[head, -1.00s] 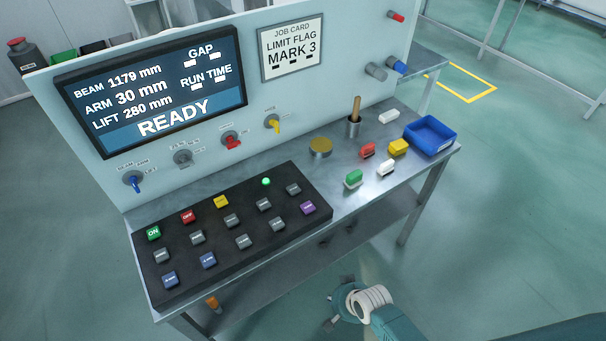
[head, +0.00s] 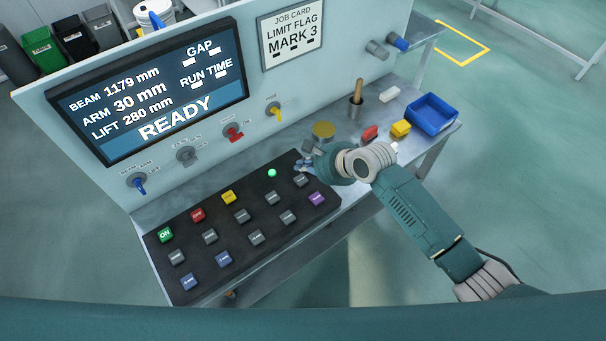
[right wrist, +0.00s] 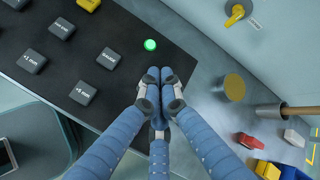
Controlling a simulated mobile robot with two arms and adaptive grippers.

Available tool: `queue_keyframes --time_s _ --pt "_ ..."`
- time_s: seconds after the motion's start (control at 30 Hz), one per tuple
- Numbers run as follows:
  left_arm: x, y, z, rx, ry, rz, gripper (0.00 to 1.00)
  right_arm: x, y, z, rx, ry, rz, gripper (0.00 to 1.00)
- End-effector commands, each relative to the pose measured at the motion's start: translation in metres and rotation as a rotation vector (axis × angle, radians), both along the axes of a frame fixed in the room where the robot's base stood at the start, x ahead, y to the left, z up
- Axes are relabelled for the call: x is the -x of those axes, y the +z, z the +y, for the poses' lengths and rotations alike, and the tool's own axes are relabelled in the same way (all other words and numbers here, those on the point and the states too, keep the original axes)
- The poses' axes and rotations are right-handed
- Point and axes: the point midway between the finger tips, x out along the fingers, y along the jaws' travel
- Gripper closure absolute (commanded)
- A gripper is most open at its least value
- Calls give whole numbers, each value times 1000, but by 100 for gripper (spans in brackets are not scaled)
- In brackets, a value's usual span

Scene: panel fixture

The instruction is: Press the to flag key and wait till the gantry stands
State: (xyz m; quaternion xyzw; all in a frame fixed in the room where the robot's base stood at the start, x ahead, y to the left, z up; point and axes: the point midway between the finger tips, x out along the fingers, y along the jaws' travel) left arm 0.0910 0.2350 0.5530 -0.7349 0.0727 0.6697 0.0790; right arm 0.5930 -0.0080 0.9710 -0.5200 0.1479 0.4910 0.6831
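The black key panel (head: 206,259) lies on the bench with several coloured and grey keys. I cannot read which key is marked to flag. A purple key (head: 317,198) sits at its right end, a grey key (head: 301,181) behind it. My right gripper (head: 303,166) is over the panel's right end, close to that grey key and the lit green lamp (head: 272,173). In the right wrist view its fingers (right wrist: 160,75) are together, with nothing seen between them; they hide what lies below. Contact cannot be told. The screen (head: 150,95) reads READY, beam 1179 mm, arm 30 mm, lift 280 mm.
A job card (head: 291,33) reads LIMIT FLAG MARK 3. Several knobs line the upright board, one yellow (head: 273,110). Right of the panel are a brass disc (head: 324,129), a cup with a wooden handle (head: 356,105), small blocks and a blue bin (head: 432,114).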

Motion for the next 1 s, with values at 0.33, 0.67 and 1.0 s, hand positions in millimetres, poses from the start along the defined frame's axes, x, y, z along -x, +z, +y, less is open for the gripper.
queue_keyframes --time_s 0.33,0.67,1.0 --pt "6 2 -3 2 0 9 65 -20 17 3 -92 -107 66 100" --pt "3 -1 -3 3 0 5 65 -20 14 3 -91 -105 65 100" --pt "-1 -35 -1 1 -1 -1 65 -21 -12 3 -90 -104 63 100"
